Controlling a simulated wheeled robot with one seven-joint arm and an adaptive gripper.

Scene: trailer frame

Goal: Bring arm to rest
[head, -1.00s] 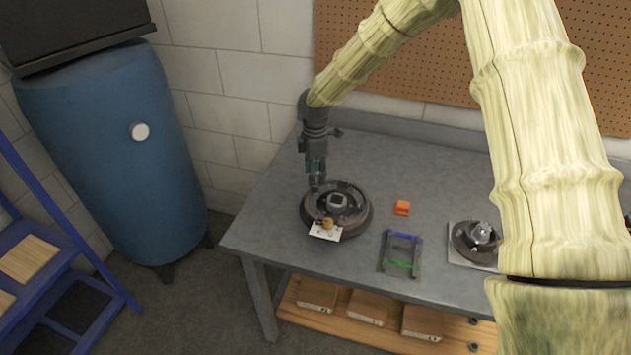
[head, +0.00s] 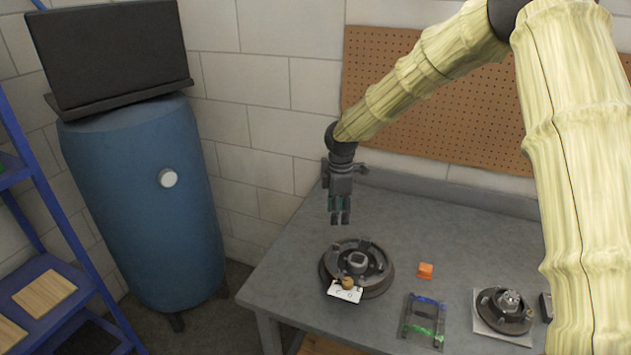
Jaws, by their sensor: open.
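My gripper (head: 339,217) hangs fingers down above the back left part of the grey table (head: 450,226). It is open, with nothing seen between its fingers. It is clear of the dark round fixture (head: 326,272), which sits on the table below it. My arm, in a pale yellow ribbed cover, reaches in from the upper right.
A white card (head: 344,294) with a small brown piece lies at the fixture's front.

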